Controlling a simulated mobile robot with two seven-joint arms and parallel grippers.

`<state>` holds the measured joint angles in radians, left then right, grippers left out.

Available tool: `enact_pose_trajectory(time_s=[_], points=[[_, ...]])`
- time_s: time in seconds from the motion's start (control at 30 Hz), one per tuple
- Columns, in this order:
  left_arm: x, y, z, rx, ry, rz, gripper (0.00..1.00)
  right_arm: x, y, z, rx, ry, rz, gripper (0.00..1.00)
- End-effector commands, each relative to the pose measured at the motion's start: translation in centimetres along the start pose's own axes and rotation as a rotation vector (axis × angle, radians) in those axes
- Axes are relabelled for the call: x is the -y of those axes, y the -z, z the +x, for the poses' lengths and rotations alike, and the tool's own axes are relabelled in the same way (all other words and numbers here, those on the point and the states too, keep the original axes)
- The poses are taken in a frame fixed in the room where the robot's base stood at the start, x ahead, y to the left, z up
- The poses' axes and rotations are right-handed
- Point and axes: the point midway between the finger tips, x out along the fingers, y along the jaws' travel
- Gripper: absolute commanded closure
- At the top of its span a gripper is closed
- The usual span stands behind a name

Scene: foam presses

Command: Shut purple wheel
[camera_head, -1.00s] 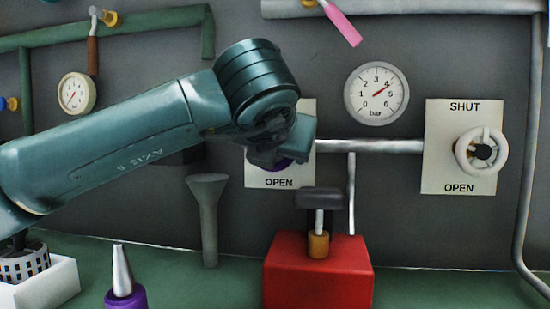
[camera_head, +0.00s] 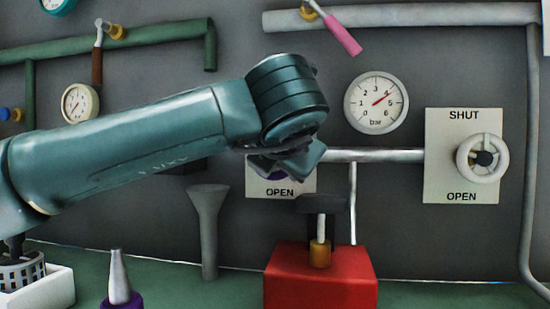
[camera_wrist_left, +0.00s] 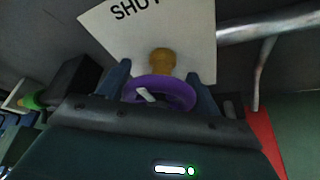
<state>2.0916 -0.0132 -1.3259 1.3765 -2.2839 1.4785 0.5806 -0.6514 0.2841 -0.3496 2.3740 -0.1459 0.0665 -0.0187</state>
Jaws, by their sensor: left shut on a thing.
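The purple wheel (camera_wrist_left: 178,90) sits in front of its white plate (camera_wrist_left: 150,30), with a brass-coloured stem (camera_wrist_left: 162,60) behind it in the left wrist view. A white mark shows on the wheel. My left gripper (camera_wrist_left: 162,88) has a finger on each side of the wheel and is shut on it. In the head view, only a sliver of purple wheel (camera_head: 276,176) shows below my left gripper (camera_head: 288,163). My right gripper is not in view.
A white wheel (camera_head: 482,158) on a SHUT/OPEN plate is to the right, joined by a horizontal pipe (camera_head: 375,155). A pressure gauge (camera_head: 376,102) hangs above. A red box (camera_head: 320,280) with a black-topped handle and a grey funnel (camera_head: 208,225) stand below.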

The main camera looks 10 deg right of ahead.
Motion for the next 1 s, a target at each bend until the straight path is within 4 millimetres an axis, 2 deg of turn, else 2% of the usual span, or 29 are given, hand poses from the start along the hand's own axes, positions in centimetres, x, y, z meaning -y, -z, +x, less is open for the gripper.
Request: enact_pose_trajectory(time_s=[0.13, 0.17, 0.4, 0.67, 0.77, 0.87, 1.0], points=[[0.0, 0.0, 0.0, 0.001, -0.002, 0.008, 0.59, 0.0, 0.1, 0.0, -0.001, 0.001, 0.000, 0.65], [0.0, 0.0, 0.0, 0.001, -0.002, 0.009, 0.35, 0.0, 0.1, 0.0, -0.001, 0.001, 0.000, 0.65], [0.0, 0.0, 0.0, 0.000, -0.001, 0.005, 0.15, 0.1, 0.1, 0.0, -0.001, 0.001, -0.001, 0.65], [0.0, 0.0, -0.1, 0.000, -0.001, 0.003, 0.14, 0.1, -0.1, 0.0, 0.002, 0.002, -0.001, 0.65], [0.0, -0.1, -0.7, 0.001, -0.001, 0.003, 0.14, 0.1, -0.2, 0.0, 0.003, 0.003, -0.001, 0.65], [-0.1, -0.1, -2.1, 0.003, -0.002, 0.004, 0.14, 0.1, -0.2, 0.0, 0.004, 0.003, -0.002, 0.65], [-0.1, -0.1, -5.2, 0.005, -0.002, 0.006, 0.14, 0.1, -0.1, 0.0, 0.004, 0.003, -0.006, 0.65]])
